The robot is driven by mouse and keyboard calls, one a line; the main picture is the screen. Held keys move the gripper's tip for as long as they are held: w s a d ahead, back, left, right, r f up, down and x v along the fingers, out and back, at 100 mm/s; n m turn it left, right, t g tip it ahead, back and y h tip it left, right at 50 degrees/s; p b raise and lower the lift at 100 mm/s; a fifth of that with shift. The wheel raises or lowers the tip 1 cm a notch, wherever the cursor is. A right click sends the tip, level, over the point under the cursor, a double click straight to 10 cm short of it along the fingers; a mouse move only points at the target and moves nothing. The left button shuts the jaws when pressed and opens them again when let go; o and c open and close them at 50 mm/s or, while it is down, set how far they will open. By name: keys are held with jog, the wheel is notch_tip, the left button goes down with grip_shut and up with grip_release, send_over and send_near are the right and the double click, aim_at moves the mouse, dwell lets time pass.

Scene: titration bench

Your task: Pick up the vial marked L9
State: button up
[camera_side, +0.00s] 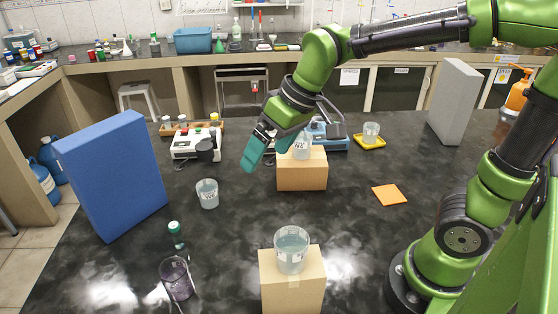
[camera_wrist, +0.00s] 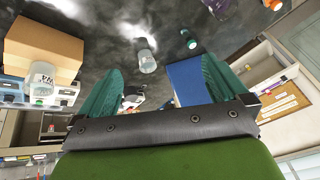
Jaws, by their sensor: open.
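No label L9 is readable in either view. Several more small capped vials (camera_side: 183,121) stand in a wooden rack at the back left, too small to read. My gripper (camera_side: 266,158) has teal fingers, which are apart and empty. It hangs above the bench behind the green-capped vial, left of a labelled beaker (camera_side: 301,146). The fingers also show in the wrist view (camera_wrist: 162,62).
A tall blue block (camera_side: 112,175) is at left, a purple-tinted beaker (camera_side: 177,279) in front. Cardboard boxes (camera_side: 302,172) (camera_side: 292,284) carry beakers. An orange square (camera_side: 389,195) lies at right. The middle bench has free room.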

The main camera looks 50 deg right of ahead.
jog(key=s+d+m+t, duration=0.2)
jog(key=s+d+m, duration=0.2)
jog(key=s, duration=0.5)
jog(key=shift+s+d+m+t, duration=0.2)
jog(key=shift+d+m+t, duration=0.15)
jog(key=shift+d, duration=0.7)
jog(key=shift+s+d+r+h, duration=0.1)
jog(key=shift+r+h, duration=0.1)
jog(key=shift+h, duration=0.1)
jog(key=shift+c, duration=1.3)
jog(key=shift+d+r, duration=0.1)
jog(key=c, duration=0.6)
jog(key=shift+o, duration=0.2)
jog(key=n, duration=0.6)
send_near(178, 225)
jog(key=shift+h, duration=0.4)
jog(key=x, duration=0.8)
jog(key=shift+w+a, duration=0.2)
jog(key=shift+a, duration=0.15)
jog(key=shift+s+a+x, duration=0.15)
jog(key=shift+x, duration=1.25)
jog(key=shift+s+a+x, duration=0.1)
jog(key=shift+x, duration=1.25)
